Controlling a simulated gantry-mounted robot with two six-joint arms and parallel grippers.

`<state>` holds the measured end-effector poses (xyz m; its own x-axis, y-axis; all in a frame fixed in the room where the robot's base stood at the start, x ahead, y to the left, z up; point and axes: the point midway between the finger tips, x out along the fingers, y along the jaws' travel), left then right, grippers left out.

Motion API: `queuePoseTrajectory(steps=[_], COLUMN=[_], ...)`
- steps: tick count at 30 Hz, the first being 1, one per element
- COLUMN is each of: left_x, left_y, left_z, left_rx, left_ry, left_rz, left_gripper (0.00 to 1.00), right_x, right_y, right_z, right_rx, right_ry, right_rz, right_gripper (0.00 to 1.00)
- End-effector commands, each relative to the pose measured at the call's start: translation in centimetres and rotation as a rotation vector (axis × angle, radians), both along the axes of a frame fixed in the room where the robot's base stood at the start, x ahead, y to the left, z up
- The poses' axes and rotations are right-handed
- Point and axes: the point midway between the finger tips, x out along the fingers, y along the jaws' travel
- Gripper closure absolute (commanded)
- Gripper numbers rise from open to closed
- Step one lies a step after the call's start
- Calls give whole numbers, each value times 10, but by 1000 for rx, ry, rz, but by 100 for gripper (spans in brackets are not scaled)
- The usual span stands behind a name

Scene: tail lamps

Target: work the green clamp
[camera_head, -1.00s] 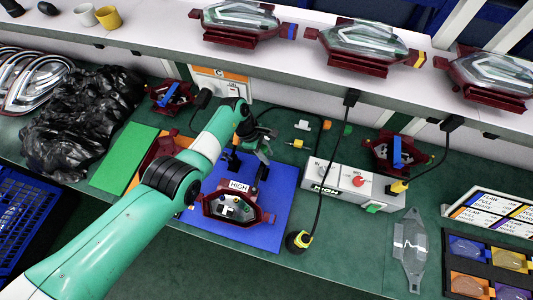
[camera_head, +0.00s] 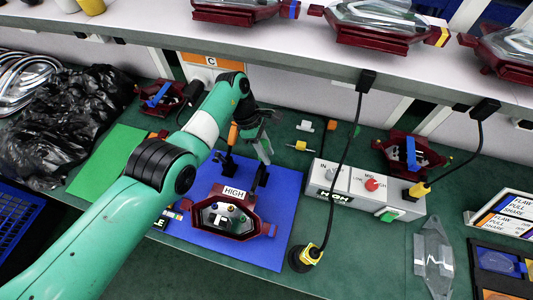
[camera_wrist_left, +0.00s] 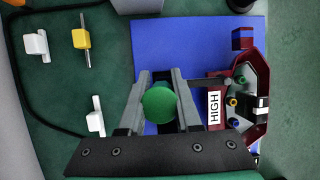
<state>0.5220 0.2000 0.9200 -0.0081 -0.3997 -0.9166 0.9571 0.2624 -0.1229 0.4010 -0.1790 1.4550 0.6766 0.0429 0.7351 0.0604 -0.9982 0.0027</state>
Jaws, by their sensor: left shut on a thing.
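The green clamp shows in the left wrist view as a round green knob (camera_wrist_left: 160,104) between the fingers of my left gripper (camera_wrist_left: 163,78). The gripper is shut on it. In the head view my left gripper (camera_head: 265,152) points down behind the red lamp housing (camera_head: 225,230), at a black clamp arm (camera_head: 260,178). The green knob is hidden there. An orange-handled clamp (camera_head: 233,134) stands to its left with the handle upright. The housing sits on the blue mat (camera_head: 270,248) beside a HIGH label (camera_head: 234,192). My right gripper is not in view.
A control box (camera_head: 350,190) with a red knob and cables stands right of the mat. A clear lens (camera_head: 433,260) lies farther right. A shelf (camera_head: 160,30) with lamps overhangs the back. A black bag (camera_head: 60,115) and green mat (camera_head: 108,160) lie left.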

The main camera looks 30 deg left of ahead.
Motion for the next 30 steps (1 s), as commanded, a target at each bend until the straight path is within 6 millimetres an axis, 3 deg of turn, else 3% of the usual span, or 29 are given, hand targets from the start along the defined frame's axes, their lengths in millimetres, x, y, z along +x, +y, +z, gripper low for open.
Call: queuePoseTrajectory(steps=[2,3,7,17,25,30], left_x=[0,0,0,0,1,1], left_y=[1,1,0,3,25,40], left_z=[-2,-2,-1,7,61,90], left_rx=[4,4,3,1,2,3], left_ry=[1,1,1,0,-3,-1], left_rz=[1,1,1,0,2,1], left_gripper=[100,60,38,38,38,38], right_x=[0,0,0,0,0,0], right_y=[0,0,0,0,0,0], right_z=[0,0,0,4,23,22], right_rx=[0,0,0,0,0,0], right_ry=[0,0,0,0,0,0], right_rz=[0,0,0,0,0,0], right_gripper=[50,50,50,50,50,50])
